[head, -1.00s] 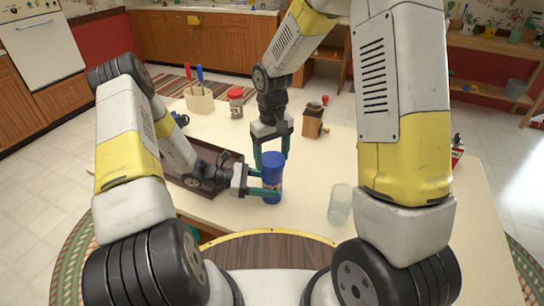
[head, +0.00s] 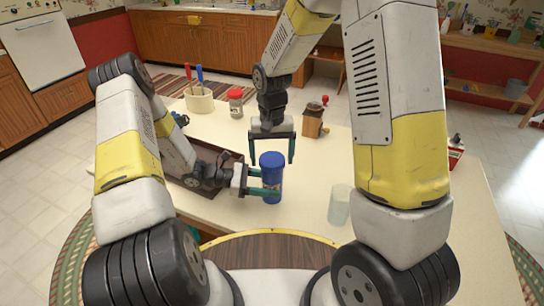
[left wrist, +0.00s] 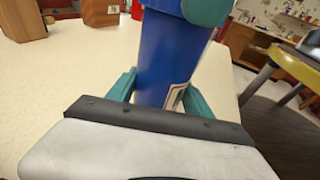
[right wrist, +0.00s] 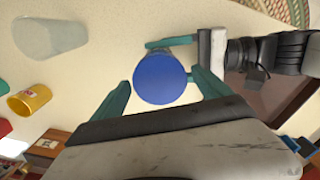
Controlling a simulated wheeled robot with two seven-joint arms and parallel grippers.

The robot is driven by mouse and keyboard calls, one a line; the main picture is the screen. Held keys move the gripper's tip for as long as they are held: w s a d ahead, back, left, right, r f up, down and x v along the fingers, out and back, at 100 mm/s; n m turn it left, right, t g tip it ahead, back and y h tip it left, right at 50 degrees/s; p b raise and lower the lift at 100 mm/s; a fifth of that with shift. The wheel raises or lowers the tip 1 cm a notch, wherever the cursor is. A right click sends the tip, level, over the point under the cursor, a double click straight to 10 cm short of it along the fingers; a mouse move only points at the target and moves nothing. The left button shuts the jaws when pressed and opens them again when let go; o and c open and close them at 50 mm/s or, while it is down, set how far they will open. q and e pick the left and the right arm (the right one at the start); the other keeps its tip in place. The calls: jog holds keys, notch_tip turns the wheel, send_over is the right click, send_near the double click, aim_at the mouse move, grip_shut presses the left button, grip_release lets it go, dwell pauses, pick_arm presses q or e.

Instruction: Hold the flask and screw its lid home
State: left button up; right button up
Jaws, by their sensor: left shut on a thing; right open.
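The blue flask (head: 271,188) stands upright near the front of the table, with a picture label on its side. Its round blue lid (right wrist: 160,78) sits on top; I cannot tell how tightly it is seated. My left gripper (head: 266,184) is shut on the flask's body from the left; the flask also shows between its teal fingers in the left wrist view (left wrist: 170,60). My right gripper (head: 270,157) points down from above, open, with its fingers apart on either side of the lid. In the right wrist view there are gaps between the lid and those fingers.
A clear glass (head: 340,205) stands to the right of the flask. A dark tray (head: 215,175) lies under my left forearm. A utensil pot (head: 200,100), a red-lidded jar (head: 236,103) and a wooden grinder (head: 313,121) stand farther back. The table right of centre is mostly bare.

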jog(key=n, duration=0.6)
jog(key=shift+n, duration=0.4)
jog(key=n, duration=0.5)
jog(key=shift+n, duration=0.3)
jog(key=c, duration=1.1)
jog(key=shift+o, duration=0.2)
jog(key=m, duration=1.2)
jog(key=shift+m, duration=0.3)
